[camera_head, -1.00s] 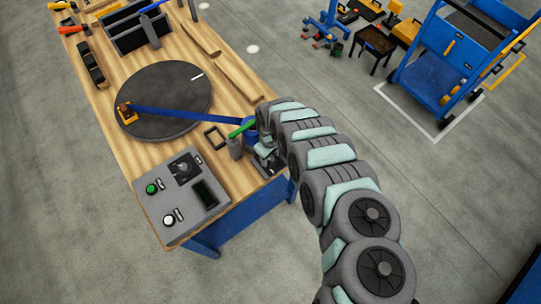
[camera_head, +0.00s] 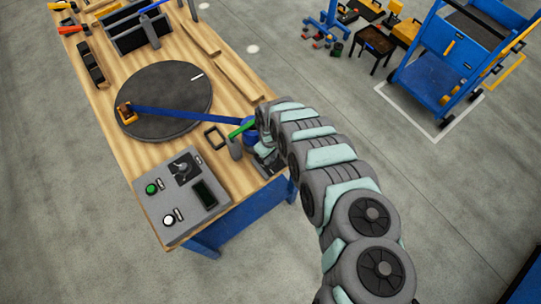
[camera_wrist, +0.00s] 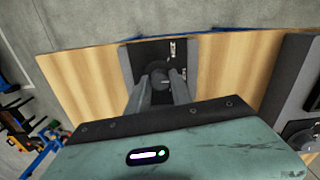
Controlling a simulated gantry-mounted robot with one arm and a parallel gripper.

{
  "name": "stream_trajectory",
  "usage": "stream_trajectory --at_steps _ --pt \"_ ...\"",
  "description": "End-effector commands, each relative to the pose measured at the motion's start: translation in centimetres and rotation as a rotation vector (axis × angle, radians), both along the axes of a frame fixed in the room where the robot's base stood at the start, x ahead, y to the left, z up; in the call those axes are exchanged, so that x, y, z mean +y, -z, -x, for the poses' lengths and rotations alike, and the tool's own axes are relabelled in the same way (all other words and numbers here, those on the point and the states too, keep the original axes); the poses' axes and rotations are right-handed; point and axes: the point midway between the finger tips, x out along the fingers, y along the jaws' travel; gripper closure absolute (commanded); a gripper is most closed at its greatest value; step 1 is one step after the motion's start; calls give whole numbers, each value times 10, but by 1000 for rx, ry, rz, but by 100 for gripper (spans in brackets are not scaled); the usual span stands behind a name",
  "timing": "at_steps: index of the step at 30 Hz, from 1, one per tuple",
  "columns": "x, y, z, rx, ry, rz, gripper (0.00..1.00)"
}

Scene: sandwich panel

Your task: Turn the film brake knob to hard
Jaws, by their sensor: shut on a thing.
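The film brake knob (camera_wrist: 157,71) is a dark round knob on a black plate (camera_wrist: 137,56) with small white labels, seen in the wrist view. The labels are too small to read. My gripper (camera_wrist: 160,84) is shut on the knob, one finger on each side of it. The knob's pointer position cannot be made out. In the head view my gripper is at the right front edge of the wooden bench (camera_head: 135,165), and my arm hides the knob there.
A grey control box (camera_head: 212,210) with a lever, two buttons and a display stands on the front corner. A dark turntable (camera_head: 165,90) carries a blue arm (camera_head: 190,115) reaching toward a blue part beside my gripper. A green-topped post (camera_head: 236,146) stands close to my gripper.

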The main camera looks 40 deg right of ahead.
Motion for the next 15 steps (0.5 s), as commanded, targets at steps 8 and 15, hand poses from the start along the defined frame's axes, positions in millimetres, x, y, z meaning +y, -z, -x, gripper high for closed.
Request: stream_trajectory --at_steps 8,15 --pt "0 -1 -1 0 25 1 100" --pt "1 -2 -1 0 145 0 100"
